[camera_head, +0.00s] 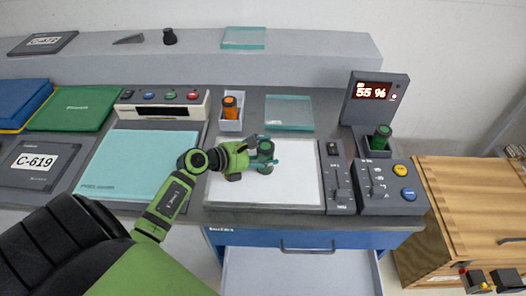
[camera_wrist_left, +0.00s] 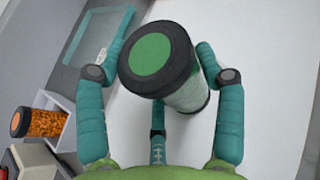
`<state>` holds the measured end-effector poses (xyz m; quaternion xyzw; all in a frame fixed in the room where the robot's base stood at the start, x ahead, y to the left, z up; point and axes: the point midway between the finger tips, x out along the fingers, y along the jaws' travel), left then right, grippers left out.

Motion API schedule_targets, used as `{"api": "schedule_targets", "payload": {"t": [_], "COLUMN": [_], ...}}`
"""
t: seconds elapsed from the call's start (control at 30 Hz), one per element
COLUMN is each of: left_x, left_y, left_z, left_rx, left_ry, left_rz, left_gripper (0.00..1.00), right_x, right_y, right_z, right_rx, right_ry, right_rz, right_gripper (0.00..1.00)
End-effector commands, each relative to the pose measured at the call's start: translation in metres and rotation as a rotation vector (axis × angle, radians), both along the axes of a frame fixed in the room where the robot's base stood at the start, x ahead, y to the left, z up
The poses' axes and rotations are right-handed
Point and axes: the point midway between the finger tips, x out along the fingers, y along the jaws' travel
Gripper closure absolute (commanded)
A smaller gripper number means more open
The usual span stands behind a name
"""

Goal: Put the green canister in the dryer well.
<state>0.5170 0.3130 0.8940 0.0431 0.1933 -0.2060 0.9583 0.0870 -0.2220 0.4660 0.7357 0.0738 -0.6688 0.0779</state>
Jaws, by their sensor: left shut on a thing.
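My left gripper (camera_head: 262,158) is above the white mat (camera_head: 225,195) at the counter's middle. It is shut on a green-lidded canister (camera_wrist_left: 150,55) with a black rim and a pale see-through body. In the left wrist view, the teal fingers (camera_wrist_left: 168,75) stand around the canister, its lid facing the camera. In the head view the fingers partly hide it. I cannot tell whether this is the dryer. My right gripper is not in view.
An orange canister (camera_head: 230,106) stands in an open white holder (camera_head: 231,125) behind the gripper. A glass plate (camera_head: 289,112) lies between holder and device. Panels with levers (camera_head: 338,185) and buttons (camera_head: 400,170) flank the mat's right. An open drawer (camera_head: 300,270) juts out below.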

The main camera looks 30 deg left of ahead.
Motion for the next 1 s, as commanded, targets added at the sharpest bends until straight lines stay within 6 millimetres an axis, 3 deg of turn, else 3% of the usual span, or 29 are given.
{"api": "schedule_targets", "payload": {"t": [0.33, 0.37, 0.4, 0.83, 1.0], "left_x": [0.0, 0.0, 0.0, 0.0, -0.021], "left_y": [0.0, 0.0, 0.0, 0.0, 0.01], "left_z": [-0.004, -0.003, -0.003, 0.003, 0.008], "left_rx": [0.001, 0.0, 0.001, 0.0, 0.004], "left_ry": [-0.002, -0.001, 0.0, -0.001, 0.001], "left_rz": [-0.001, 0.0, 0.0, 0.0, 0.0], "left_gripper": [0.69, 0.19, 0.07, 0.07, 0.07], "right_x": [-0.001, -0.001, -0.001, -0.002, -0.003], "right_y": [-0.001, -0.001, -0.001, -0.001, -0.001], "right_z": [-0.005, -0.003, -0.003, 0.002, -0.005], "right_rx": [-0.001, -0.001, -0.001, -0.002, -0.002], "right_ry": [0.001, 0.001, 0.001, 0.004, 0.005], "right_rz": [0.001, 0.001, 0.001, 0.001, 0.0], "right_gripper": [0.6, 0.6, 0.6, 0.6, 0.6]}}
